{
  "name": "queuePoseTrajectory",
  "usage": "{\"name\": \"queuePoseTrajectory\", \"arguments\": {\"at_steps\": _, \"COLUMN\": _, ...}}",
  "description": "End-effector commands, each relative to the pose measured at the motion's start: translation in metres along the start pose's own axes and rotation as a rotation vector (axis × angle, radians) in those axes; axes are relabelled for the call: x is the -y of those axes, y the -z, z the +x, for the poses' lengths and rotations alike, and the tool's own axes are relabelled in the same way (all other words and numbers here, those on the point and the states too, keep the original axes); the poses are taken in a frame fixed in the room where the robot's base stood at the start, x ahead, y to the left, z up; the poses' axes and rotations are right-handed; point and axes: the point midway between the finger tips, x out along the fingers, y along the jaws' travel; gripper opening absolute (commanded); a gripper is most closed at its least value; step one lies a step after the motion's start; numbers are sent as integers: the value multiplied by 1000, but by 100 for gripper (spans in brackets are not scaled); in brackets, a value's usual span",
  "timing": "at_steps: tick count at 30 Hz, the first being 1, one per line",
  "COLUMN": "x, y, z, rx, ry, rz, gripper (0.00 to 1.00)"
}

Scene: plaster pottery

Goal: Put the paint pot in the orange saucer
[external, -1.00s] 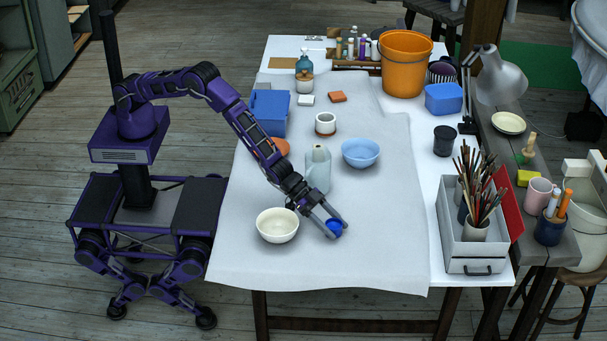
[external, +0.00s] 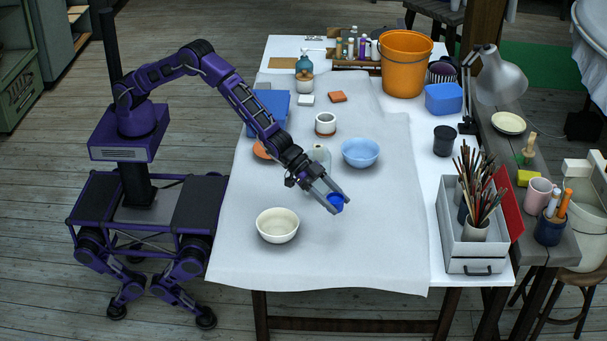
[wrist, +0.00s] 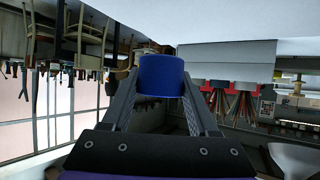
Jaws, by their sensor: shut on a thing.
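The paint pot (external: 336,202) is small and blue. My gripper (external: 338,204) is shut on it and holds it above the cloth at the front middle of the table. In the wrist view the pot (wrist: 161,75) sits between the two fingers of my gripper (wrist: 160,92). The orange saucer (external: 262,150) lies at the left side of the cloth, beyond my forearm and partly hidden by it. The pot is apart from the saucer, to its right and nearer the front.
A cream bowl (external: 278,226) stands left of the gripper. A pale bottle (external: 321,156) stands behind it, partly hidden by my arm. A light blue bowl (external: 360,153), a white cup (external: 325,124) and a blue box (external: 272,104) stand farther back. The front right cloth is clear.

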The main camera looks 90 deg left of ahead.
Motion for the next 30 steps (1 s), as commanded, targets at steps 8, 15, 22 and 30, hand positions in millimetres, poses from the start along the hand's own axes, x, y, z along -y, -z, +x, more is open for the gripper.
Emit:
{"name": "queuePoseTrajectory", "arguments": {"at_steps": 8, "x": 1, "y": 40, "z": -22, "rx": -5, "ry": 1, "rz": -2, "gripper": 4}}
{"name": "queuePoseTrajectory", "arguments": {"at_steps": 15, "x": 18, "y": 64, "z": -45, "rx": 1, "ry": 7, "rz": -5, "gripper": 4}}
{"name": "queuePoseTrajectory", "arguments": {"at_steps": 22, "x": 62, "y": 53, "z": -71, "rx": 1, "ry": 13, "rz": -8, "gripper": 4}}
{"name": "queuePoseTrajectory", "arguments": {"at_steps": 30, "x": 124, "y": 25, "z": -126, "rx": 2, "ry": 8, "rz": -2, "gripper": 4}}
